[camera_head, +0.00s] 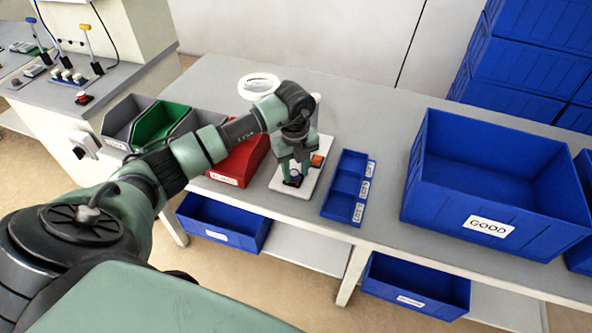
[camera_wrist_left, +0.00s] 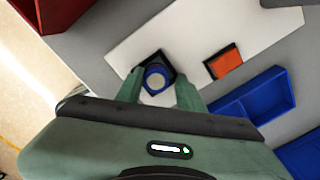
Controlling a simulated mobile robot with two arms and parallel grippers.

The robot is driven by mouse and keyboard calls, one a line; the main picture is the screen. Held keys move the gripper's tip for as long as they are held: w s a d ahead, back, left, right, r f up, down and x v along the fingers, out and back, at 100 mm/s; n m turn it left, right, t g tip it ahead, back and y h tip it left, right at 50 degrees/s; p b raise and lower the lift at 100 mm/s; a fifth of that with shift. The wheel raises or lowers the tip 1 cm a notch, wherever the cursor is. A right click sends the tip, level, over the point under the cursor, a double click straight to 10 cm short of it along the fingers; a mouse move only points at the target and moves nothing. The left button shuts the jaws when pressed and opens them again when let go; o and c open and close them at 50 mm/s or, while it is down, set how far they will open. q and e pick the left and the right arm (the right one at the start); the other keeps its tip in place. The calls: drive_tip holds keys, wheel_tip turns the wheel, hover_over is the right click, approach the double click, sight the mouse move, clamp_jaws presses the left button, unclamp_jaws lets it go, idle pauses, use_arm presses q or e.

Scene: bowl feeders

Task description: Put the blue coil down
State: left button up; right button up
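The blue coil (camera_head: 295,174) is a small blue ring with a pale centre in the left wrist view (camera_wrist_left: 156,78). It is at a black square holder (camera_head: 290,183) on the white board (camera_head: 280,178); whether it rests fully in it I cannot tell. My left gripper (camera_head: 294,172) reaches down over the board with one finger on each side of the coil. In the left wrist view the fingertips (camera_wrist_left: 158,82) flank the coil closely, with no clear gap. My right gripper is not in view.
An orange square part (camera_head: 317,160) sits on the board beside the coil. A blue divided tray (camera_head: 345,205) lies to the right, a red bin (camera_head: 240,165) to the left. A large blue GOOD crate (camera_head: 487,226) stands farther right. Bare table lies between tray and crate.

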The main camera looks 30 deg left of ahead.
sight(294, 173)
use_arm(q)
drive_tip(key=shift+s+f, duration=0.55)
drive_tip(key=shift+f, duration=0.2)
drive_tip(key=shift+w+r+p, duration=0.1)
drive_tip(key=shift+r+p, duration=0.35)
drive_tip(key=shift+r, duration=0.15)
wheel_tip(294, 173, up, 12)
drive_tip(key=b, duration=0.1)
drive_tip(key=shift+w+a+r, duration=0.15)
drive_tip(key=shift+w+r, duration=0.05)
